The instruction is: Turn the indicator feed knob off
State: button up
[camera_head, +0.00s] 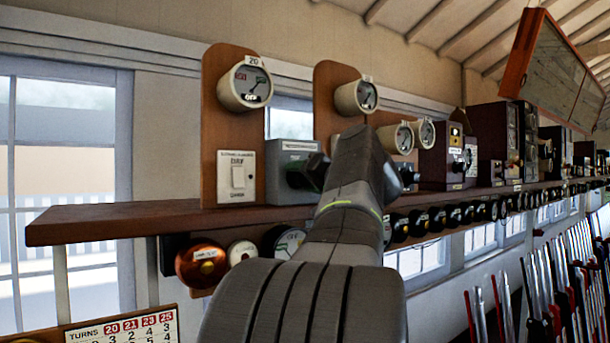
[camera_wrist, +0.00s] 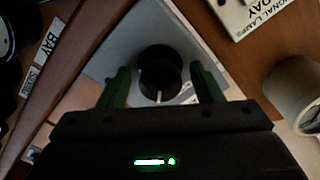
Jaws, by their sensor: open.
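In the wrist view a round black knob (camera_wrist: 160,66) with a white pointer line sits on a pale grey plate (camera_wrist: 205,40). The pointer line faces the bottom of that picture. My gripper (camera_wrist: 160,72) is open, with one dark green finger on each side of the knob; a gap shows on both sides, and I cannot tell how deep the fingers reach. In the head view the grey box (camera_head: 279,161) stands on the wooden shelf, with a small label along its top that I cannot read. My arm and gripper hide its right part and most of the knob.
A white switch plate (camera_head: 238,176) is left of the box, under a round gauge (camera_head: 246,86). More gauges and wooden instrument boxes (camera_head: 447,160) line the shelf (camera_head: 130,219) to the right. Round bells (camera_head: 201,264) hang below. Levers (camera_head: 545,295) stand at lower right.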

jog(key=c, duration=1)
